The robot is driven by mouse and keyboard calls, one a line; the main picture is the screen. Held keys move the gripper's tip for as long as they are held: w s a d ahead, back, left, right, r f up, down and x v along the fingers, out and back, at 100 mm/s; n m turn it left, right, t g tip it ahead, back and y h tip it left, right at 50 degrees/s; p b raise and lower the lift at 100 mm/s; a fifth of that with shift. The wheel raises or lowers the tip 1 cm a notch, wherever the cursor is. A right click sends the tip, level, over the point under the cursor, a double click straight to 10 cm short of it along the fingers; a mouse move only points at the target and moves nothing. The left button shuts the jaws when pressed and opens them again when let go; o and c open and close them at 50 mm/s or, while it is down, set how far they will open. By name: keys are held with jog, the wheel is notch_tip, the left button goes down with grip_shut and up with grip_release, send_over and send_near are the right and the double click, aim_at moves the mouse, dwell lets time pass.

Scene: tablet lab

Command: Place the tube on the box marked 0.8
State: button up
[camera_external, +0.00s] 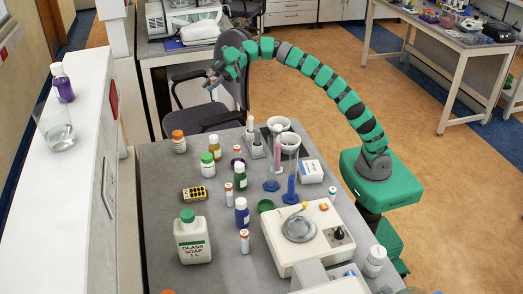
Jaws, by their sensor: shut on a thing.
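My gripper (214,76) is at the upper left end of my green and grey arm, raised above the back of the bench by the dark chair. It is shut on a small greyish thing, too small here to tell clearly whether it is the tube. A small white box (311,171) with printing on it lies on the bench right of the glass cylinders, well below and right of my gripper. No 0.8 mark is legible on either.
A white instrument (302,238) fills the front right. Bare grey bench (158,215) shows at left.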

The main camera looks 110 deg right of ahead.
jog(key=s+a+n+g+y+p, duration=0.15)
jog(key=s+a+n+g, duration=0.3)
jog(key=s+a, duration=0.9)
jog(key=s+a+n+g+y+p, duration=0.1)
jog(key=s+a+n+g+y, duration=0.3)
jog(key=s+a, duration=0.95)
jog(key=s+a+n+g+y+p, duration=0.15)
jog(key=s+a+n+g, duration=0.4)
jog(key=s, duration=1.55)
jog(key=t, duration=0.2)
send_over(312, 170)
notch_tip(312, 170, down, 12)
jog(key=shift+s+f, duration=0.1)
jog(key=shift+f, duration=1.65)
jog(key=shift+f, duration=0.1)
jog(key=o, duration=1)
